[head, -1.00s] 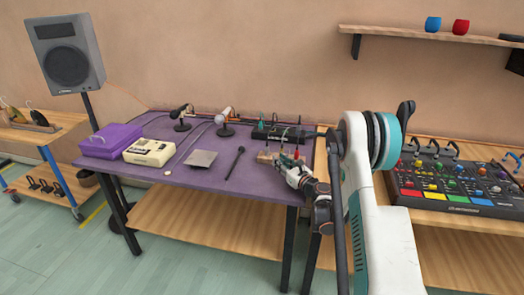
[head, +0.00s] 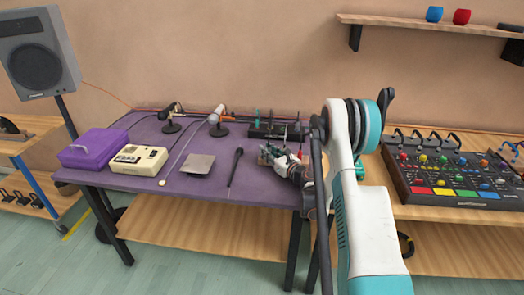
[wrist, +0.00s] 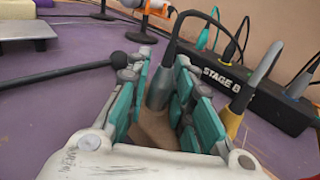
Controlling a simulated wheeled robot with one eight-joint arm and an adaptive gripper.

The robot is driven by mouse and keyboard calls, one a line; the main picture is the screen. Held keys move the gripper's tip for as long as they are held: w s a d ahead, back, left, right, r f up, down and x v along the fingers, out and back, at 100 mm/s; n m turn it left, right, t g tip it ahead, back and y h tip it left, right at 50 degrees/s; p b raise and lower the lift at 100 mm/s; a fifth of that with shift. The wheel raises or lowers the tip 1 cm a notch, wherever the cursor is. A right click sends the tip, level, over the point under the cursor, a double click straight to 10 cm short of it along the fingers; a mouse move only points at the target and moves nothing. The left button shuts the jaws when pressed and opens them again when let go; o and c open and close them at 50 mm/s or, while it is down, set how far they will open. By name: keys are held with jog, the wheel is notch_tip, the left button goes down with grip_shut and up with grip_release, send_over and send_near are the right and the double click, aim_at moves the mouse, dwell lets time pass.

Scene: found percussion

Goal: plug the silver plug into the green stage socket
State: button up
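The silver plug (wrist: 160,88), grey with a dark cable rising from its top, stands upright in the wrist view over a brown holder (wrist: 152,130). My gripper (wrist: 164,75) is open, with its teal-padded fingers on either side of the plug; I cannot tell whether either pad touches it. In the head view my gripper (head: 284,160) is low over the purple table's right end. The black stage box (wrist: 250,88), marked "STAGE B", lies behind and to the right, with several cables in it. I cannot make out the green socket itself.
A yellow plug (wrist: 232,118) stands close to my right finger. Two stand microphones (head: 216,126) (head: 170,122) are behind. A mixer (head: 455,170) sits on the right table.

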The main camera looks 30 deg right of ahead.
jog(key=shift+s, duration=0.15)
grip_shut()
jog(key=shift+r, duration=0.15)
